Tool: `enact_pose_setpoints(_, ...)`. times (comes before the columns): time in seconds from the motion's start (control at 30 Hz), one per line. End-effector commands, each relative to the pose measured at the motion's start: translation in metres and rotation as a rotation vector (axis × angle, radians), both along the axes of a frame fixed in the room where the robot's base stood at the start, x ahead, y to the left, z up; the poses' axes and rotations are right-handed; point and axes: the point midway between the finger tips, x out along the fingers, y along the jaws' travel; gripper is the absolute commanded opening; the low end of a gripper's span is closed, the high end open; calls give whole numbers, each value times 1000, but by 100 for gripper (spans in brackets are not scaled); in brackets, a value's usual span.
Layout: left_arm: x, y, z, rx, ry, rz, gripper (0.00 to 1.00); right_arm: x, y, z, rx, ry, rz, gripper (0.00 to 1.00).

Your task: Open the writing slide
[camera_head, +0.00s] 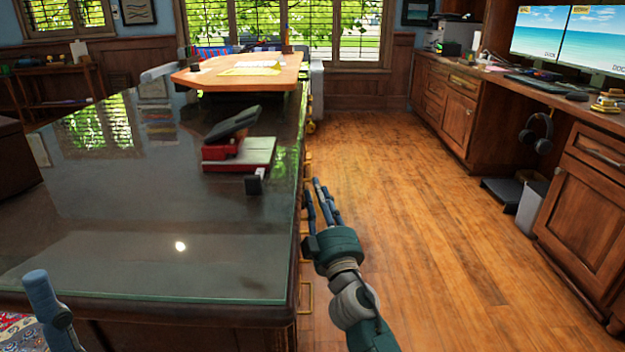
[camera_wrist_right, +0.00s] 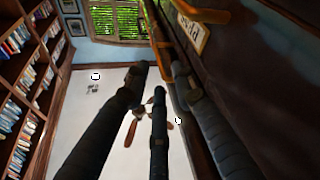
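The large dark wooden desk (camera_head: 290,312) has a glass top and brass handles (camera_head: 306,297) along its right side. In the right wrist view, the desk's dark side fills the right, with a brass handle (camera_wrist_right: 205,13) and a pale lettered tag (camera_wrist_right: 192,34) beside it. The writing slide itself cannot be clearly made out. My right gripper (camera_head: 323,192) is beside the desk's right edge, fingers pointing away from me. In the wrist view its fingers (camera_wrist_right: 159,78) are apart and hold nothing visible. Only a finger-like part of my left gripper (camera_head: 48,305) shows at lower left.
Open wood floor (camera_head: 430,220) separates the desk from the right-hand cabinets (camera_head: 590,205).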

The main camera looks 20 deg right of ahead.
Motion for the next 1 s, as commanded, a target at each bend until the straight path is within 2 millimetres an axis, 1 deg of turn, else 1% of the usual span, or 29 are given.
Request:
enact_pose_setpoints(0.03, 0, 0, -2, 0, 3, 0, 40, 10, 0, 4, -2, -3, 0, 26)
enact_pose_setpoints(0.1, 0, 0, -4, 0, 5, 0, 40, 21, -1, 7, -1, -1, -1, 26)
enact_pose_setpoints(0.2, 0, 0, -6, -1, 4, -1, 40, 34, -1, 11, -1, 0, 0, 26)
enact_pose_setpoints(0.3, 0, 0, -6, -1, 4, -1, 40, 43, -1, 13, 0, 0, 0, 26)
enact_pose_setpoints(0.43, 1, 0, -6, 0, 3, -1, 40, 47, -2, 15, 1, 1, 1, 26)
enact_pose_setpoints(0.67, 1, -1, -6, 1, 0, -1, 40, 47, -2, 15, 1, 1, 0, 26)
enact_pose_setpoints(0.77, 1, -1, -5, 0, -1, -1, 40, 47, -2, 15, 1, 1, 0, 8)
enact_pose_setpoints(0.8, 1, -1, -6, 0, -1, -1, 40, 47, -2, 15, 1, 1, 0, 0)
enact_pose_setpoints(1.0, 1, -1, -6, 1, -2, -1, 40, 47, -2, 12, 1, 6, 0, 0)
